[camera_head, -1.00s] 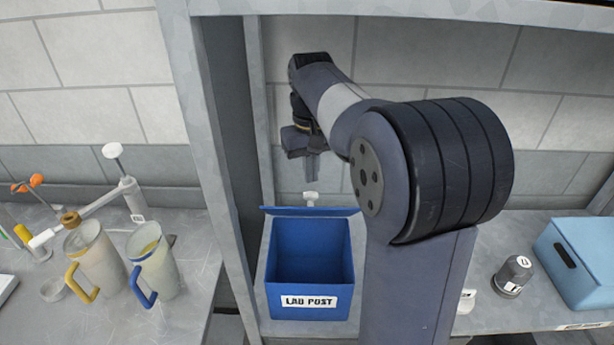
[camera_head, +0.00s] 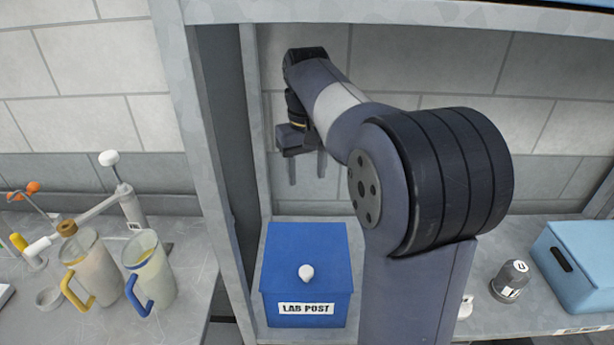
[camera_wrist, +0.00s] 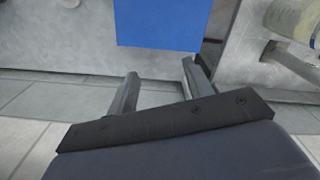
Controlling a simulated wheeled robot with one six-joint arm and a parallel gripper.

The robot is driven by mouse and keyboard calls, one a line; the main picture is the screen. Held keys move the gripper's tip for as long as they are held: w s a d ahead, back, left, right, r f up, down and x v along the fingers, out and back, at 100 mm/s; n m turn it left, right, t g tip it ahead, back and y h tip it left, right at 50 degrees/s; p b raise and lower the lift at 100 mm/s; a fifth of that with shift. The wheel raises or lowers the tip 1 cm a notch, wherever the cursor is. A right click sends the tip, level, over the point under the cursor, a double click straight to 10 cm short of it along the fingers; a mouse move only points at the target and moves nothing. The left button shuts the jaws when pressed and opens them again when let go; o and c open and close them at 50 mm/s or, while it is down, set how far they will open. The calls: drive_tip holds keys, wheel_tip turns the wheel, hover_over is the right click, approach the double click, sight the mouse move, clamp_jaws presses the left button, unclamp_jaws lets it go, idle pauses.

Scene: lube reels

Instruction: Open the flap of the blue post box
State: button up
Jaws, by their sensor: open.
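The blue post box (camera_head: 305,308) stands on the shelf left of my arm, with a "LAB POST" label on its front. Its flap (camera_head: 305,255) lies down shut over the top, and a white knob (camera_head: 306,273) sits near the flap's front edge. My gripper (camera_head: 306,178) is open and empty, above the box in the head view and apart from it. In the wrist view, a plain blue face of the box (camera_wrist: 158,24) shows beyond the two spread fingers of my gripper (camera_wrist: 160,70). The knob is out of sight there.
A shelf upright (camera_head: 205,150) stands left of the box. Two jugs (camera_head: 92,265) (camera_head: 150,268) stand on the left bench. A dark-capped jar (camera_head: 510,281) and a light blue bin (camera_head: 575,262) stand right of my arm.

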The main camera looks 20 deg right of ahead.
wheel_tip(320, 180, up, 6)
drive_tip(key=shift+f, duration=0.15)
idle(0.5)
